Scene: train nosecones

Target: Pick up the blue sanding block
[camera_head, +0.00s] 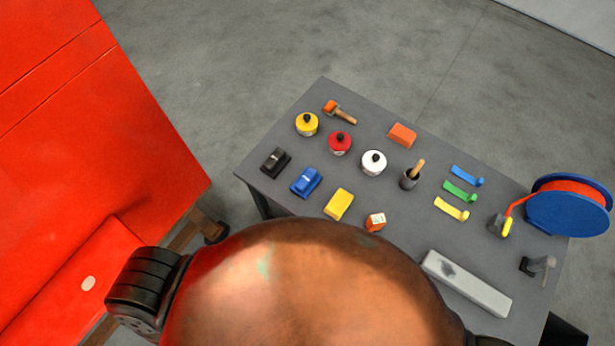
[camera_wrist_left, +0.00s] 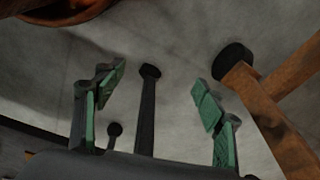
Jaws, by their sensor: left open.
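The blue sanding block (camera_head: 306,182) lies on the grey table (camera_head: 290,107) in the head view, between a black block (camera_head: 275,162) and a yellow block (camera_head: 339,204). My left gripper (camera_wrist_left: 158,98) shows in the left wrist view with its green-padded fingers wide apart and nothing between them. It points at the floor and at table or stand legs, and the blue block is not in that view. In the head view neither gripper is seen; a large copper-coloured rounded surface covers the bottom middle.
Yellow (camera_head: 307,124), red (camera_head: 340,143) and white (camera_head: 373,163) tins stand behind the blocks. Coloured strips (camera_head: 460,192) and a blue reel (camera_head: 568,207) are at the right. A large red body (camera_head: 80,120) stands left, with floor between it and the table.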

